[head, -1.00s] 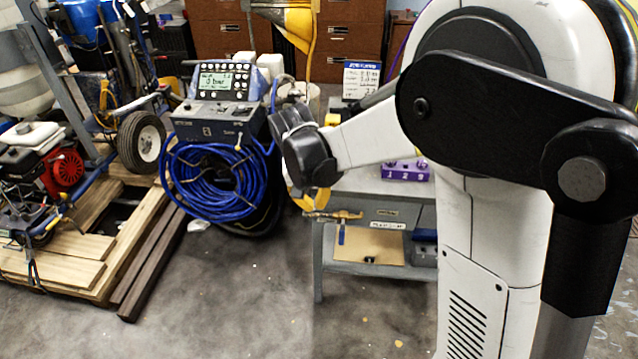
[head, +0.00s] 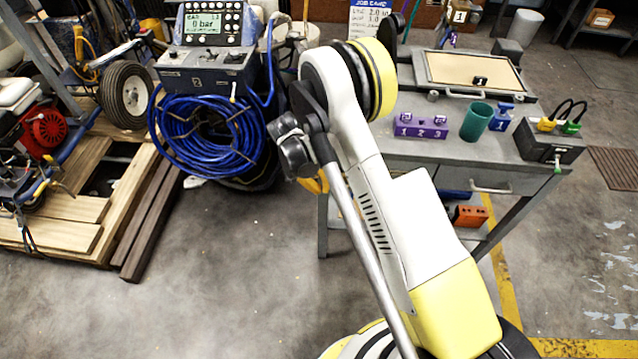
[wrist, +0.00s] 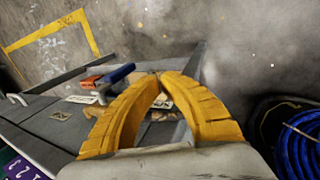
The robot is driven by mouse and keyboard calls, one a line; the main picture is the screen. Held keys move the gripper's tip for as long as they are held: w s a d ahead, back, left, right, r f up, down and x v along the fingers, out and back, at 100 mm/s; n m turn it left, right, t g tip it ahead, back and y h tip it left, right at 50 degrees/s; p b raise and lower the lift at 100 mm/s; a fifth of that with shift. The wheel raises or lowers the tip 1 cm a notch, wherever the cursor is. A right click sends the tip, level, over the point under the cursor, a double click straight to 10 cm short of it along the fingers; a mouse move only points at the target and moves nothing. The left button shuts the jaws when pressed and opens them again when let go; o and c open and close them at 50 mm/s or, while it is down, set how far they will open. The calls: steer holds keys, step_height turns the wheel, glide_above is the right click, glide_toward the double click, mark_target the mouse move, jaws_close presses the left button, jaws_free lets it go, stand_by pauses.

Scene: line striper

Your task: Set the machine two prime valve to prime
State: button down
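Machine two (head: 208,70) stands at the back left in the head view. It has a grey control box marked 2, a display reading 0 bar and a coiled blue hose (head: 210,140) on its front. A small pale lever (head: 233,92) shows on the box's front; I cannot tell its setting. My gripper (head: 318,183) is right of the hose, mostly hidden behind my arm. In the wrist view the yellow fingers of my gripper (wrist: 160,76) meet at the tips with nothing seen between them. The blue hose (wrist: 300,140) shows at the right edge there.
A grey workbench (head: 450,165) stands to the right, bearing a purple numbered block (head: 420,128), a green cup (head: 477,122) and a framed board (head: 470,72). A wooden pallet (head: 75,220) with an engine (head: 40,130) is at left. The floor in front of machine two is clear.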

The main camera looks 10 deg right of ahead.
mark_target(350, 196)
steer(key=s+d+f+b, duration=0.1)
steer(key=d+f+b, duration=0.2)
steer(key=d, duration=0.2)
steer(key=shift+s+f, duration=0.3)
steer(key=shift+f, duration=0.05)
steer(key=shift+d, duration=0.2)
